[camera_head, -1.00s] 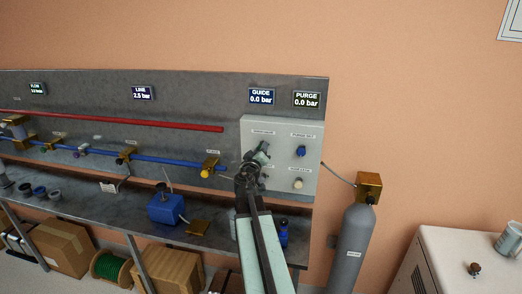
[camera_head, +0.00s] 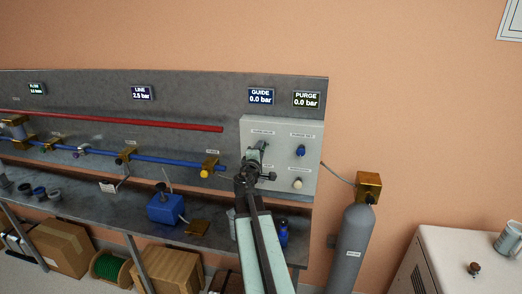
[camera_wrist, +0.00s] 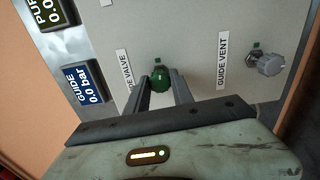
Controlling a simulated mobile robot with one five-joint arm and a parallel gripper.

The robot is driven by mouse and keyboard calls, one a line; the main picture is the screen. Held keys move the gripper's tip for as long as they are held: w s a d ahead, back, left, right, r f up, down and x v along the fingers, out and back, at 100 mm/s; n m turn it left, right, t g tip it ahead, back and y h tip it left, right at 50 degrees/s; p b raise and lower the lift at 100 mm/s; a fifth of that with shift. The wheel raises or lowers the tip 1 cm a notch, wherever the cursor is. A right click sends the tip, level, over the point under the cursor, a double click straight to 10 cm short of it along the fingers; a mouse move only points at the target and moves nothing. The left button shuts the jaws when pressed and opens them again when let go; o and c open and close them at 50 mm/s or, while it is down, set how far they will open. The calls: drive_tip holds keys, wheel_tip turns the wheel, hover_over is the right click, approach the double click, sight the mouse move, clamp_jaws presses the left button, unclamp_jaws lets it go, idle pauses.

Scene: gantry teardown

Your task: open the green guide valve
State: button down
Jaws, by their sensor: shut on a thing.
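The green guide valve knob (camera_wrist: 160,77) sits on the pale control panel (camera_wrist: 205,35) in the wrist view, beside a partly covered label ending in "VALVE". My gripper (camera_wrist: 160,84) has its two grey fingers on either side of the knob and is shut on it. In the head view my gripper (camera_head: 257,150) is at the upper left of the panel (camera_head: 313,130) and hides the knob. The guide display (camera_head: 261,96) reads 0.0 bar, and it also shows in the wrist view (camera_wrist: 84,86).
The guide vent knob (camera_wrist: 266,64) is on the same panel. A blue knob (camera_head: 300,151) and a cream knob (camera_head: 297,183) are at the panel's right. A grey gas cylinder (camera_head: 350,245) stands right of the bench. The purge display (camera_head: 307,99) reads 0.0 bar.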

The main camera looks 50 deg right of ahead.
drive_tip(key=shift+a+n, duration=0.15)
drive_tip(key=shift+n, duration=0.75)
drive_tip(key=c, duration=1.1)
unclamp_jaws()
drive_tip(key=shift+w, duration=0.1)
